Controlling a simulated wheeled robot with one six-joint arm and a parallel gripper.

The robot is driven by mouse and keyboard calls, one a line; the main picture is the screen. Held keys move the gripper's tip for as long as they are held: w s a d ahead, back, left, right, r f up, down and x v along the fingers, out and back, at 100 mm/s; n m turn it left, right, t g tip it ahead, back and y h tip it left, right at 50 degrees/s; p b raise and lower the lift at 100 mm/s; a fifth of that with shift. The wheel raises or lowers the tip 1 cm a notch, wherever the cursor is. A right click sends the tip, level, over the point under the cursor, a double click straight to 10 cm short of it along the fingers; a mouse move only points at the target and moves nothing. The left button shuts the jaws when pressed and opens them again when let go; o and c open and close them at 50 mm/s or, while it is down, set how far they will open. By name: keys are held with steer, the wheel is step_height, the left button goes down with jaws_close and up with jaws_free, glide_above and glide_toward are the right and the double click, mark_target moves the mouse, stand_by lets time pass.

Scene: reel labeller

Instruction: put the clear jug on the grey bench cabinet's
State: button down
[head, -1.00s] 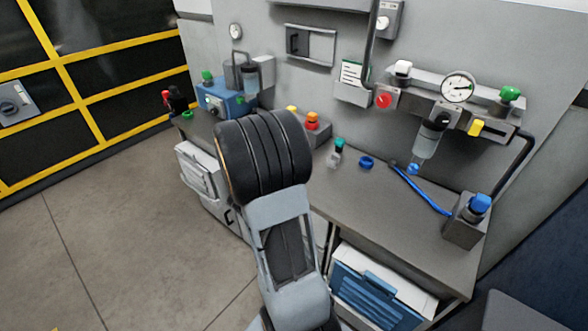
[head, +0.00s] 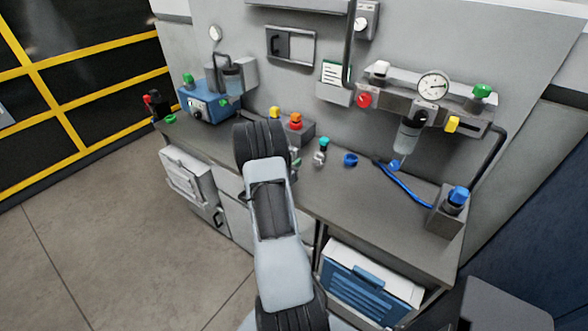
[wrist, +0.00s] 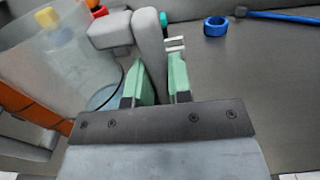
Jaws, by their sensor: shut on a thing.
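The clear jug (wrist: 78,62) fills the left of the wrist view, see-through with a grey handle (wrist: 150,45). My gripper (wrist: 162,80) has its green fingers shut on the lower part of this handle. In the head view my own arm hides the jug and most of the gripper. The grey bench cabinet (head: 229,183) runs along the wall, with a dark grey worktop (head: 345,200). The arm reaches over its front edge. I cannot tell whether the jug touches the worktop.
The worktop's front right is clear. A white-and-blue box (head: 365,285) sits below.

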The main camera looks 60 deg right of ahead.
step_height(320, 180, down, 3)
steer(key=shift+r+p, duration=0.1)
steer(key=shift+p, duration=0.4)
steer(key=shift+f, duration=0.2)
steer(key=shift+f, duration=0.1)
steer(key=shift+f+b, duration=0.15)
steer(key=shift+b, duration=0.15)
steer(key=c, duration=1.1)
jaws_free()
steer(key=shift+o, duration=0.2)
